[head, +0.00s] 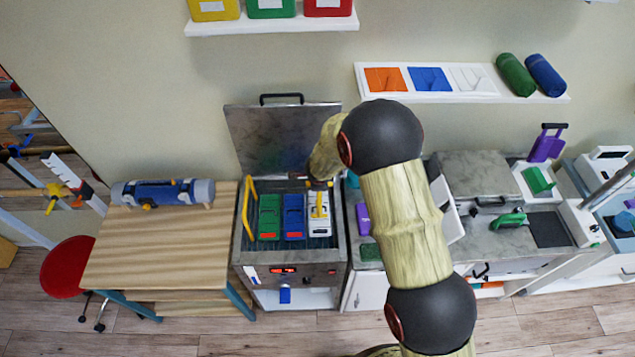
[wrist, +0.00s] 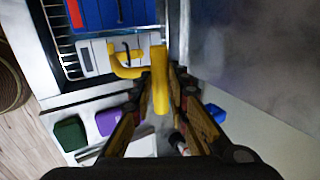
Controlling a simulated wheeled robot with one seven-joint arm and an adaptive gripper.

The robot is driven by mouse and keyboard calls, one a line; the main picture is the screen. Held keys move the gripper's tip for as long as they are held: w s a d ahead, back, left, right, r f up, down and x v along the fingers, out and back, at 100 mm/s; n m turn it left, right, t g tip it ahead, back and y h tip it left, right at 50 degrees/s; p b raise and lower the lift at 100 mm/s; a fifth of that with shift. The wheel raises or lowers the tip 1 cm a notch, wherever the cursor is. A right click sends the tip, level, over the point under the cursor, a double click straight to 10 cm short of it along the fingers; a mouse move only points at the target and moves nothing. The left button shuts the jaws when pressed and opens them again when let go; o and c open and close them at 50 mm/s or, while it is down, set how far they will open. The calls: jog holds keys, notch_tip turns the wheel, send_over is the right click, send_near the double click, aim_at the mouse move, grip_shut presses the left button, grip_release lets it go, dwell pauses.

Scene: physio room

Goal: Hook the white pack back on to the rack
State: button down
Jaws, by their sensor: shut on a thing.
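The white pack (head: 319,222) lies at the right end of a row in the open steel tank (head: 241,250), beside a blue pack (head: 293,218) and a green pack (head: 269,218). My gripper (head: 319,184) is over its far end. In the wrist view my gripper (wrist: 163,82) is shut on a yellow hooked piece (wrist: 159,62). Its curved end lies over the white pack (wrist: 92,60), close to a dark handle; I cannot tell whether they are engaged. A wire rack (wrist: 58,40) shows beside the packs in the tank.
The tank's raised lid (head: 275,135) stands close behind my gripper. A yellow bar (head: 247,205) stands at the tank's left side. A wooden table (head: 155,250) is left; a grey counter with a closed lidded unit (head: 485,175) is right. A wall shelf (head: 460,97) hangs above.

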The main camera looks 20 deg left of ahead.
jog(key=shift+f+b, duration=1.3)
jog(key=shift+f, duration=0.45)
jog(key=shift+s, duration=0.1)
dwell(0.5)
jog(key=s+d+b, duration=0.2)
jog(key=s+b, duration=0.4)
jog(key=s, duration=0.1)
jog(key=shift+d, duration=0.15)
dwell(1.2)
jog(key=shift+b, duration=0.3)
jog(key=shift+r, duration=0.1)
notch_tip(320, 180, up, 11)
jog(key=p, duration=1.2)
dwell(0.4)
